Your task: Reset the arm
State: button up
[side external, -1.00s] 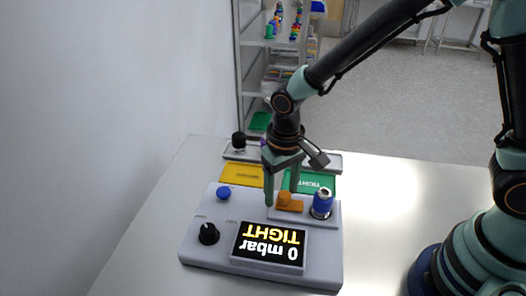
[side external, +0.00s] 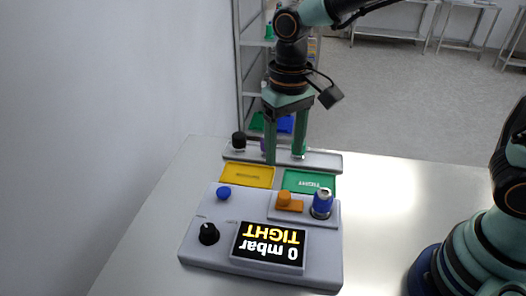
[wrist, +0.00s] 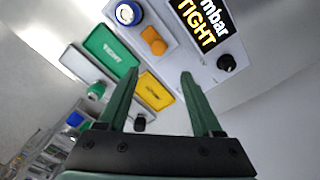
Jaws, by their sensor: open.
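My gripper (side external: 285,158) is open and empty, pointing down above the rear of the table. Its two green fingers also show in the wrist view (wrist: 160,75), with nothing between them. The grey test device (side external: 200,262) sits on the table, and its display (side external: 268,245) reads "0 mbar TIGHT". An orange lever (side external: 289,202) and a blue-topped fitting (side external: 322,203) stand on its raised block, apart from my gripper. The fitting also shows in the wrist view (wrist: 128,13).
A yellow tray (side external: 247,175) and a green "TIGHT" tray (side external: 309,181) lie behind the device. Behind them, a grey rack (side external: 325,160) holds a black-topped part (side external: 239,141); my fingers partly cover the rack. A wall stands at left.

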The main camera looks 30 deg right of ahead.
jog(key=shift+r, duration=0.2)
jog(key=shift+d, duration=0.1)
jog(key=s+d+r+t, duration=0.2)
jog(key=s+d+r, duration=0.1)
jog(key=d, duration=0.5)
jog(key=s+d+r+t, duration=0.3)
jog(key=d, duration=0.5)
jog(key=shift+r+t, duration=0.15)
jog(key=shift+t, duration=0.15)
